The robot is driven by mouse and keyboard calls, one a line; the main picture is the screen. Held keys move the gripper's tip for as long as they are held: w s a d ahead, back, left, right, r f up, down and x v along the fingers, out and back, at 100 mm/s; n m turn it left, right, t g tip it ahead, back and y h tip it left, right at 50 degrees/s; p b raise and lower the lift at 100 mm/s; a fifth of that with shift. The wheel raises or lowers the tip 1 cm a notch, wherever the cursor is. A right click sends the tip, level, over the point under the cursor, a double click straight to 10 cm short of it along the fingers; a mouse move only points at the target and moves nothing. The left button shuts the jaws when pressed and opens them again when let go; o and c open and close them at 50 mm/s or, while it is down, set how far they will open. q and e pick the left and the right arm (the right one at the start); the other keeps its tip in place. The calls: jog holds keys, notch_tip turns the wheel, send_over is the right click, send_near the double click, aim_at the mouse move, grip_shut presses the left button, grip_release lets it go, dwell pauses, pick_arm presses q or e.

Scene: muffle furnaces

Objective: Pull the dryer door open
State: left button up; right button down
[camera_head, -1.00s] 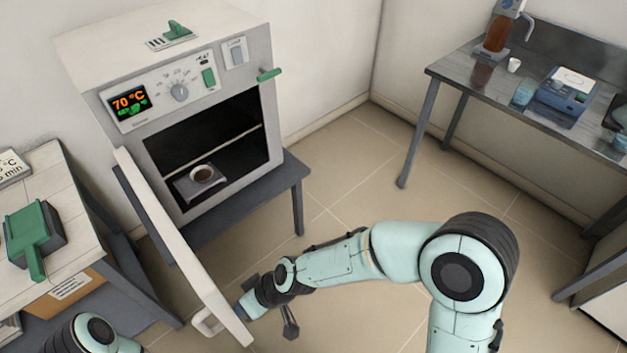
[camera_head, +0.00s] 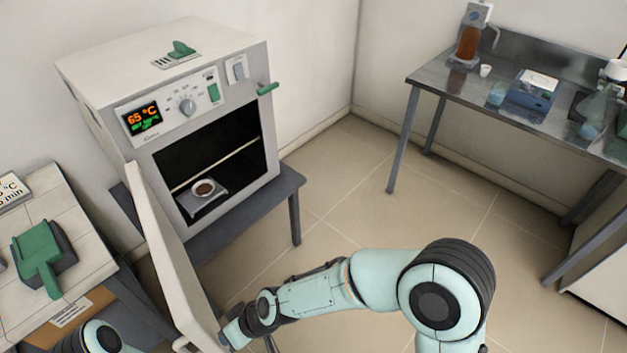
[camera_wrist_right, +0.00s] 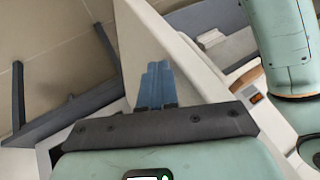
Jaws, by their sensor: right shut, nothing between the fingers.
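The dryer (camera_head: 203,100) is a white box on a dark stand at the left, with a dark chamber showing. Its door (camera_head: 163,240) stands wide open, swung toward me, with its pale handle (camera_head: 181,344) on the outer face near the bottom edge of the picture. My right gripper (camera_head: 230,338) is at the door's inner side near its free end. In the right wrist view, its blue fingers (camera_wrist_right: 157,86) are together and empty, against or very near the pale door panel (camera_wrist_right: 140,40); contact is unclear. My left gripper is out of view.
A small dish (camera_head: 204,188) of dark material sits inside the chamber. A side table (camera_head: 88,225) with a green-handled tool (camera_head: 40,255) stands left of the door. A metal bench (camera_head: 445,80) is at the back right. The tiled floor (camera_head: 330,190) between is clear.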

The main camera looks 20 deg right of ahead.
jog(key=shift+s+a, duration=0.1)
jog(key=shift+a, duration=0.15)
jog(key=shift+d, duration=0.1)
dwell(0.4)
